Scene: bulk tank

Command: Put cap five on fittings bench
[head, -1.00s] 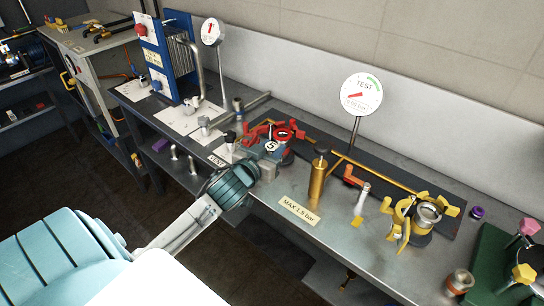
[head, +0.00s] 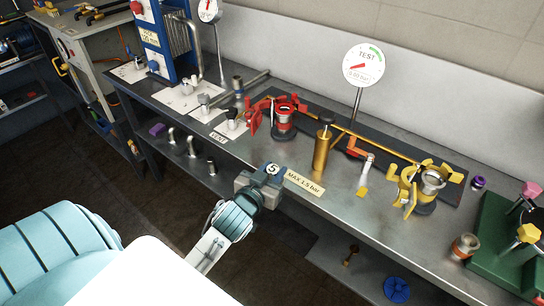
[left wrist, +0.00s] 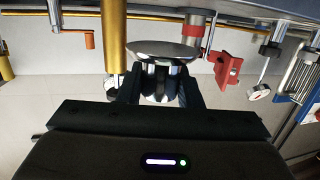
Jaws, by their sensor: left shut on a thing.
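Cap five (head: 272,169), a small round piece with a white disc marked 5, is in my left gripper (head: 262,181) at the front edge of the grey test bench. The gripper is shut on it. In the left wrist view the cap (left wrist: 163,50) is a shiny silver disc held between the two dark fingers (left wrist: 162,88). The red-clamped fitting (head: 283,117) on the bench stands uncovered, apart from the gripper. No bench carries a readable fittings label; a second bench (head: 77,37) with tools is at the upper left. My right gripper is not in view.
A brass cylinder (head: 322,148) stands just behind and right of the held cap, by the MAX 1.5 bar plate (head: 304,183). A yellow-clamped fitting (head: 424,184) and the TEST gauge (head: 363,64) are farther right. Dark open floor (head: 150,215) lies in front of the bench.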

